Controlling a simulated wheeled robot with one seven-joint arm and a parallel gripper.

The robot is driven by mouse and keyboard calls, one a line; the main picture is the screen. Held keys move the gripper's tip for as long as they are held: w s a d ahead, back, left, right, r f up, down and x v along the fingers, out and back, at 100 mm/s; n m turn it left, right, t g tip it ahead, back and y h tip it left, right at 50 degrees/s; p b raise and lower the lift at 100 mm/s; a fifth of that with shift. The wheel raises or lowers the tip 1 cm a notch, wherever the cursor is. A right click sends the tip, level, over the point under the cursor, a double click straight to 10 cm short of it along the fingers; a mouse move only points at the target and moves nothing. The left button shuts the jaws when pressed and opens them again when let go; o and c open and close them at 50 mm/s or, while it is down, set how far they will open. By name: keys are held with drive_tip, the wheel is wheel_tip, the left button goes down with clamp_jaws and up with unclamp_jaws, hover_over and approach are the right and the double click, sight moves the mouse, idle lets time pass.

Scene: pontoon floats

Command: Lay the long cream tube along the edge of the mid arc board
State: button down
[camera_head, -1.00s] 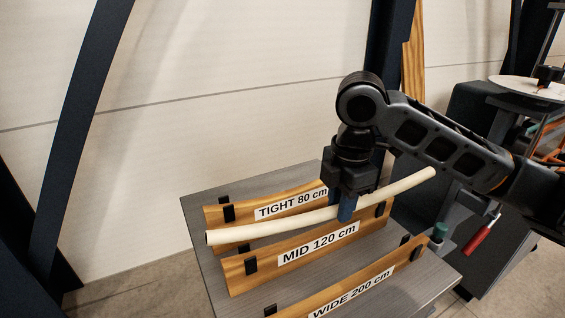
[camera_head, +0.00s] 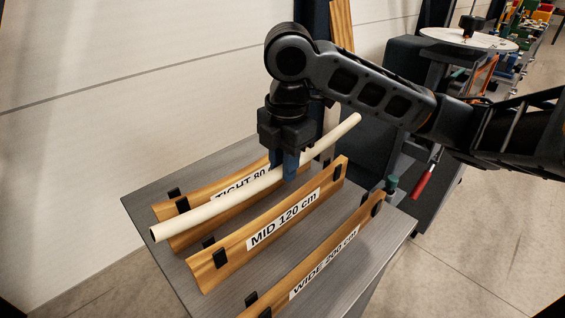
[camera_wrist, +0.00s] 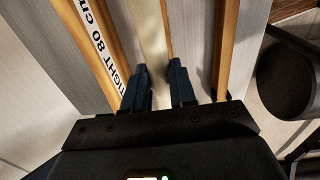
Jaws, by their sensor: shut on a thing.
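The long cream tube (camera_head: 212,207) is slightly bowed and runs from lower left to upper right. My gripper (camera_head: 291,172) is shut on it right of its middle, from above. In the wrist view the tube (camera_wrist: 150,35) passes between the two fingers of my gripper (camera_wrist: 160,85). The mid arc board (camera_head: 230,262) is wooden, labelled "MID 120 cm", and stands on edge with black clips. The tube is on the wall side of this board, toward the tight board. I cannot tell whether the tube touches either board.
The tight board (camera_head: 165,213) stands behind, partly covered by the tube. The wide board (camera_head: 272,298) stands in front. All are on a grey table (camera_head: 150,262). A dark bench with a red-handled clamp (camera_head: 423,182) is at right. A pale wall is at left.

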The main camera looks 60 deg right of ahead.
sight(283, 205)
drive_tip(key=shift+f+b, duration=3.5)
drive_tip(key=shift+f, duration=0.7)
drive_tip(key=c, duration=0.8)
unclamp_jaws()
drive_tip(key=shift+c, duration=0.2)
drive_tip(key=r, duration=0.7)
drive_tip(key=shift+s+a+r+p, duration=0.1)
drive_tip(key=shift+s+r+p, duration=0.1)
drive_tip(key=shift+r+p, duration=0.15)
drive_tip(key=shift+s, duration=0.1)
